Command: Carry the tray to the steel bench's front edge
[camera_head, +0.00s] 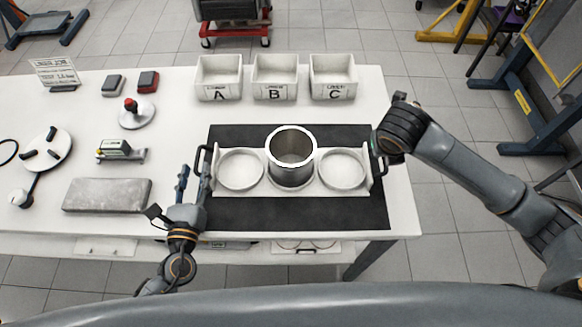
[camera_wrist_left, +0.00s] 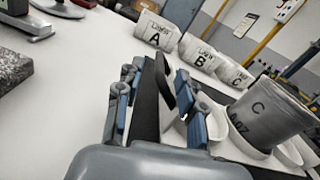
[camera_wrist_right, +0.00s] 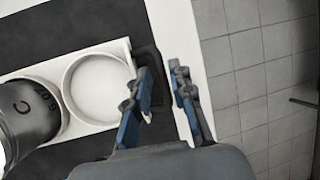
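The white tray (camera_head: 328,189) lies on a black mat on the white-topped bench (camera_head: 140,222), with a black handle at each end. A grey metal cylinder (camera_head: 290,172), marked C in the wrist views, stands in its middle. The round recesses on both sides of it look empty. My left gripper (camera_head: 194,172) is open at the left handle (camera_head: 205,168); in the left wrist view the handle (camera_wrist_left: 165,85) shows between the spread fingers. My right gripper (camera_wrist_right: 159,68) is open at the right handle (camera_wrist_right: 151,85), which lies near its left finger. In the head view my wrist partly hides that end.
White bins A (camera_head: 218,92), B (camera_head: 275,92) and C (camera_head: 333,91) stand behind the mat (camera_head: 300,213). A grey slab (camera_head: 107,195), a gauge (camera_head: 121,151) and a red-knobbed stand (camera_head: 137,114) are at left. A bare strip of bench lies in front of the mat.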

